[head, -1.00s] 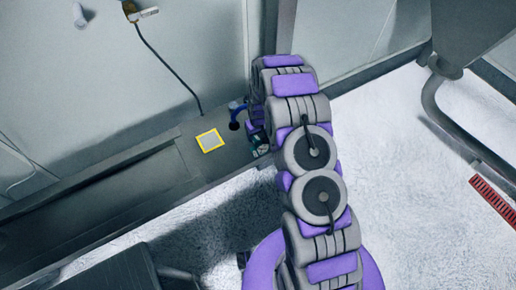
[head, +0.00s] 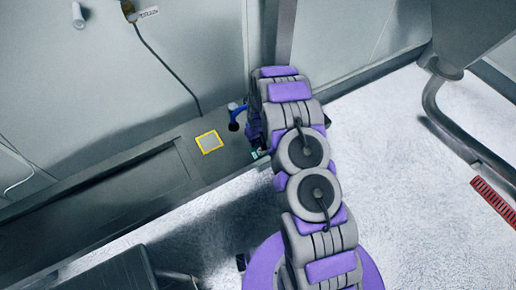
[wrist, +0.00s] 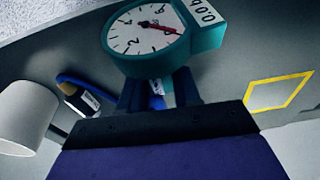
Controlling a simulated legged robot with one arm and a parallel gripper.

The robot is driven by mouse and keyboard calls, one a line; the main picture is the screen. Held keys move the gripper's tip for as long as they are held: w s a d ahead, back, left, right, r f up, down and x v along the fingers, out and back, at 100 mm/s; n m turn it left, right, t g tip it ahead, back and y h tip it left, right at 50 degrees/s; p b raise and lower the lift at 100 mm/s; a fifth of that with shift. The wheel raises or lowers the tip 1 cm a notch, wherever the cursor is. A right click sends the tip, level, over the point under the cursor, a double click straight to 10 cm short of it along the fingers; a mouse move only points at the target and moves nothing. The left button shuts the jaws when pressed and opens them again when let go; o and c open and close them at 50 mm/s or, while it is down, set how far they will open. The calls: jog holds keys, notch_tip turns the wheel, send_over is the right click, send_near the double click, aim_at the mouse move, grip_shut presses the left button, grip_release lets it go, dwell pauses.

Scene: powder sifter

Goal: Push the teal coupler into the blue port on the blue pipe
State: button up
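A teal coupler with a round white dial gauge (wrist: 150,28) and a numeric readout shows at the top of the wrist view. My gripper (wrist: 158,84) has its two dark fingers on either side of the teal stem under the gauge and appears shut on it. A blue pipe (wrist: 103,93) curves behind the fingers, with a dark labelled end at its left. In the head view the blue pipe (head: 238,108) stands left of my arm, and a bit of the teal coupler (head: 258,154) shows beside the arm. The blue port itself is hidden, and I cannot tell whether the coupler touches it.
A yellow-framed square plate (head: 209,142) lies on the grey ledge (head: 160,175) left of the pipe. A white cylinder (wrist: 24,117) is at the left in the wrist view. A grey wall and post stand behind. White floor (head: 385,150) is open to the right.

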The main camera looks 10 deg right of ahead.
jog(key=c, duration=0.5)
jog(key=shift+r+p, duration=1)
jog(key=shift+r, duration=2)
grip_shut()
